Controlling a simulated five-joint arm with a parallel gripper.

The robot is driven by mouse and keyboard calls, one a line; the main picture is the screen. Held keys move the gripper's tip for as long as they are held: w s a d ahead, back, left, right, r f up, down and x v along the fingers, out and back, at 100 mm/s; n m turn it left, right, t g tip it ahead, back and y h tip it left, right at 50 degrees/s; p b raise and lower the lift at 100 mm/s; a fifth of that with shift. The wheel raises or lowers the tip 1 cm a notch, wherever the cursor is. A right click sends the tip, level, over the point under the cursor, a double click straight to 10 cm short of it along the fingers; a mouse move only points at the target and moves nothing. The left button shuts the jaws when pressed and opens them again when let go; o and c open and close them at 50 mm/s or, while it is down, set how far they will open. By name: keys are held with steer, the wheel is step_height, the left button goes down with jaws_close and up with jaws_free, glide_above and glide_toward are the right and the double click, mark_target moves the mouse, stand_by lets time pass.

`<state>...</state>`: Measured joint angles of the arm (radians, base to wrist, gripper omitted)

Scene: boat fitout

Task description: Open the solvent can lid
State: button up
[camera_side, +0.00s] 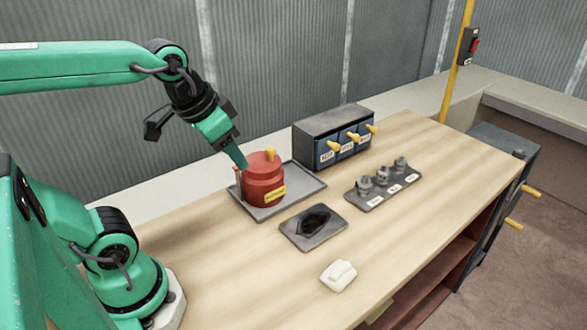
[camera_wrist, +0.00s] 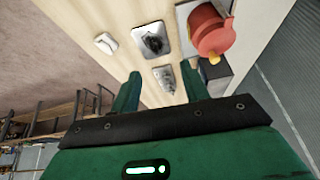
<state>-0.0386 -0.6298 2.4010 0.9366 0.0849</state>
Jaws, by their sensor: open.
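The solvent can (camera_side: 264,185) is red with a yellow label and stands upright on a grey tray (camera_side: 287,202). Its red lid (camera_side: 258,160) lies flat on top, with a yellow knob (camera_side: 270,154) at the edge; the lid looks closed. My gripper (camera_side: 241,163) is just above and left of the can in the side view. I cannot tell whether it touches the lid. In the wrist view, my gripper (camera_wrist: 160,90) has its two green fingers apart with nothing between them. The can (camera_wrist: 208,30) is at the upper right there, outside the fingers.
A box of blue drawers with yellow handles (camera_side: 334,140) stands behind the can. A rack of grey parts (camera_side: 382,182) is to the right. A grey plate with a dark patch (camera_side: 314,226) and a white block (camera_side: 338,275) lie in front. The bench's front is largely clear.

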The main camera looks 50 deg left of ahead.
steer(key=w+a+m+g, duration=0.2)
steer(key=w+a, duration=0.3)
steer(key=w, duration=0.4)
steer(key=m+g, duration=0.2)
steer(key=g, duration=0.1)
glide_above(271, 148)
steer(key=f, duration=0.4)
steer(key=shift+s+d, duration=0.2)
steer(key=shift+s, duration=0.05)
steer(key=shift+w+a+f, duration=0.15)
steer(key=shift+w+a, duration=0.05)
steer(key=shift+a, duration=0.05)
steer(key=shift+f, duration=0.1)
steer(key=shift+f, duration=3.8)
jaws_close()
